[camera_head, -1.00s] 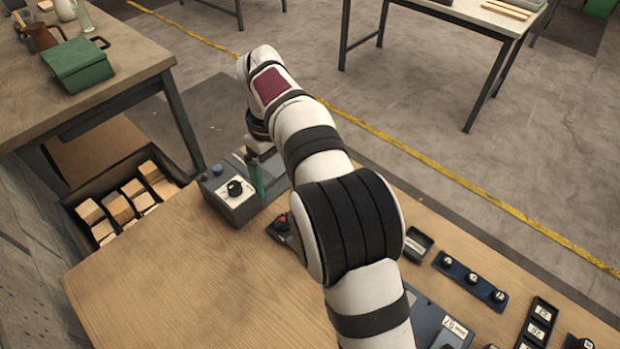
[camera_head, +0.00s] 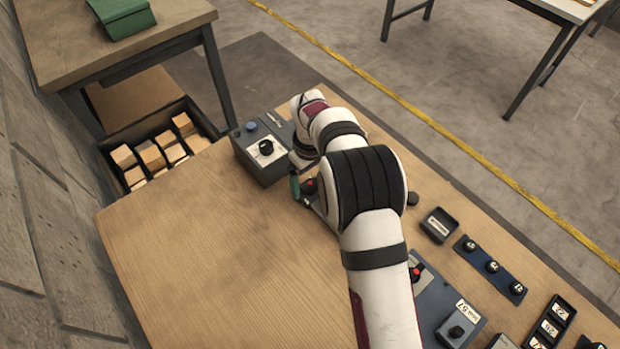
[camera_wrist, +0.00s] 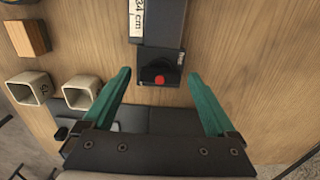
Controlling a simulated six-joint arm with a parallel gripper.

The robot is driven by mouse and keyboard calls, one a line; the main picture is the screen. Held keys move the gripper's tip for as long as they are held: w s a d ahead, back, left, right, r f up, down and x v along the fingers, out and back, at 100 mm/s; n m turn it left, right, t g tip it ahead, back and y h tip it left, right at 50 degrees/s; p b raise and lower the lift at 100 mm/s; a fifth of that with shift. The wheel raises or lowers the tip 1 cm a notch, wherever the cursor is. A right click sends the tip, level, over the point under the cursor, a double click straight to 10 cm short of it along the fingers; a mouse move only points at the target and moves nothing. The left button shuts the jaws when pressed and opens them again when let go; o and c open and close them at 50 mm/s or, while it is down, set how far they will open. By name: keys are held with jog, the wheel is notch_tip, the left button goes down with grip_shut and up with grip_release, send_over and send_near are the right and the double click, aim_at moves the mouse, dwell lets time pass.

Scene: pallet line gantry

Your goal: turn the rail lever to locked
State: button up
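A red round knob (camera_wrist: 160,80) sits on a small dark base (camera_wrist: 146,66) with a small white marking too small to read. I take it for the rail lever; its turn position cannot be told.
A dark strip labelled "34 cm" (camera_wrist: 162,20) adjoins the base. Two square tubes (camera_wrist: 85,92) and a brown block (camera_wrist: 28,38) lie left in the wrist view. A grey control box (camera_head: 263,150) stands close to my gripper in the head view. The table's left part (camera_head: 220,240) is clear.

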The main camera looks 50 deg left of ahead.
jog(key=c, duration=1.2)
jog(key=shift+c, duration=0.2)
jog(key=shift+m, duration=0.3)
jog(key=m, duration=0.3)
jog(key=shift+m, duration=0.4)
jog(key=m, duration=0.4)
jog(key=shift+m, duration=0.3)
jog(key=m, duration=0.4)
jog(key=shift+m, duration=2.4)
